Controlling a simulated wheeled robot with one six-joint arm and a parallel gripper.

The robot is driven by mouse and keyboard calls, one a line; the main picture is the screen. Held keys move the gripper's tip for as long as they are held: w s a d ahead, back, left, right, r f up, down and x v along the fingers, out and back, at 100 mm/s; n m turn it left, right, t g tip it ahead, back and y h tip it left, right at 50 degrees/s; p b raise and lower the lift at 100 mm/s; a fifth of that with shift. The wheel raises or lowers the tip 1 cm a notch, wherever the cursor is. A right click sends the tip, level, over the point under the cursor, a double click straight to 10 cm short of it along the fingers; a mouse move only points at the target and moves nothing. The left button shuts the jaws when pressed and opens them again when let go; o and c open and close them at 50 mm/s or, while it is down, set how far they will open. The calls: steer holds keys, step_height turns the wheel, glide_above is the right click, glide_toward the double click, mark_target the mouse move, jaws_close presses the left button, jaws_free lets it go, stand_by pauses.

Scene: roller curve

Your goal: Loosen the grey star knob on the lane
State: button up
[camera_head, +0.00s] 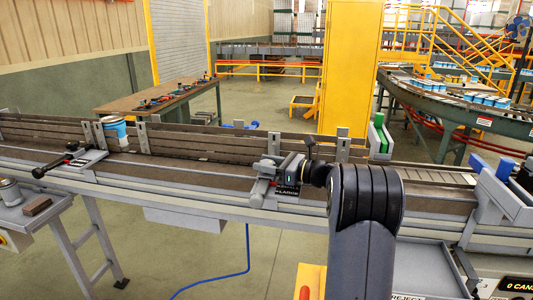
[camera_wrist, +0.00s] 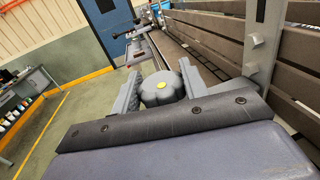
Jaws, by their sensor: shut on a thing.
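The grey star knob (camera_wrist: 161,88) with a yellow centre sits between the two grey jaws of my gripper (camera_wrist: 158,74) in the wrist view. The jaws are shut on it, one on each side. In the head view my gripper (camera_head: 268,170) is at the near rail of the lane (camera_head: 200,179), right of the middle of its visible length. The knob cannot be made out there, with my gripper and wrist around that spot.
A blue and white can (camera_head: 115,128) stands on the lane to the left, near a black-handled clamp (camera_head: 55,164). A metal upright (camera_wrist: 262,45) rises close to the right of my gripper. A yellow cabinet (camera_head: 348,70) stands behind the lane.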

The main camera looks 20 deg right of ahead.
mark_target(266, 162)
steer(key=n+g+y+p, duration=0.3)
steer(key=g+p, duration=0.1)
steer(key=shift+f+n+g+y+p, duration=0.15)
steer(key=shift+n+g+y+p, duration=0.2)
steer(key=shift+n+g+p, duration=0.4)
steer(key=shift+f+n+g+y+p, duration=0.1)
steer(key=shift+n+g+y+p, duration=0.35)
steer(key=shift+g, duration=0.6)
steer(key=shift+f+n+g, duration=0.1)
steer(key=shift+n+g, duration=0.2)
steer(key=o, duration=1)
steer(key=shift+r, duration=0.2)
step_height(266, 162, up, 10)
steer(key=shift+b, duration=0.9)
